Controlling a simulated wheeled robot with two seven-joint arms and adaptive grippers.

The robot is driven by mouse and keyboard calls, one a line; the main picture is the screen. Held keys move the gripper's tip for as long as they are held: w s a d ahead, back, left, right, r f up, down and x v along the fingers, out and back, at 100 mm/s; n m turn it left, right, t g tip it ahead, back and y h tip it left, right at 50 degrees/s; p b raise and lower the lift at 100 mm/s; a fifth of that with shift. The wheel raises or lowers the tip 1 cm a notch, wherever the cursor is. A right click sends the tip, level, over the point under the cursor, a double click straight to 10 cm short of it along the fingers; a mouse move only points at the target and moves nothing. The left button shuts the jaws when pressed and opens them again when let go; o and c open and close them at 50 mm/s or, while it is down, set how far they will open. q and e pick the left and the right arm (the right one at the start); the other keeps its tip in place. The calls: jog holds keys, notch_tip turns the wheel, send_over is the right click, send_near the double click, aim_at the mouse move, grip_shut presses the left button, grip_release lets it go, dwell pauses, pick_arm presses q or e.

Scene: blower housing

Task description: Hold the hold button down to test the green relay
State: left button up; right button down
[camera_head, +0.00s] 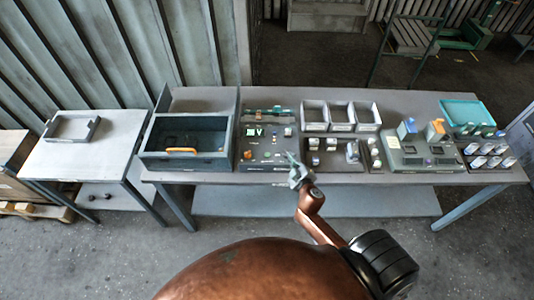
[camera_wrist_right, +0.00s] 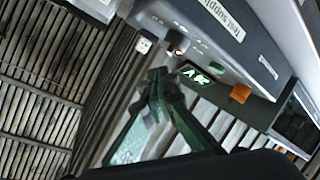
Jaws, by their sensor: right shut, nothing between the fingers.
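A grey test panel (camera_head: 283,157) stands on the long table, left of the middle. In the right wrist view it carries a "Test supply" label (camera_wrist_right: 222,18), a lit green display (camera_wrist_right: 195,74) and an orange button (camera_wrist_right: 240,93). The display also shows in the head view (camera_head: 254,132). I cannot tell which control is the hold button, and I cannot make out a green relay. My right gripper (camera_head: 294,163) is shut and empty in front of the panel's lower right edge; its fingers (camera_wrist_right: 158,82) look apart from the panel. My left gripper is not in view.
A dark open bin (camera_head: 187,160) with an orange handle stands left of the panel. White-rimmed trays (camera_head: 341,127) and small blocks stand right of it. A grey fixture (camera_head: 425,163) holds blue and orange pieces farther right. A side table (camera_head: 85,155) bears a small tray.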

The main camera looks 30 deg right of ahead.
jog(key=w+a+r+n+t+y, duration=0.3)
jog(key=w+a+r+n+t, duration=0.15)
jog(key=r, duration=0.55)
jog(key=w+a+r+n+y+p, duration=0.2)
jog(key=w+a+r+n+y, duration=0.1)
jog(key=a+r+n+y, duration=0.45)
jog(key=n+g+h+p, duration=0.2)
jog(key=n+g+h, duration=0.3)
jog(key=n+g, duration=0.45)
send_over(268, 155)
notch_tip(268, 155, down, 11)
jog(key=shift+s+r+n+t, duration=0.1)
jog(key=shift+s+n+t, duration=0.05)
jog(key=shift+n+t, duration=0.25)
notch_tip(268, 155, down, 9)
jog(key=b, duration=0.6)
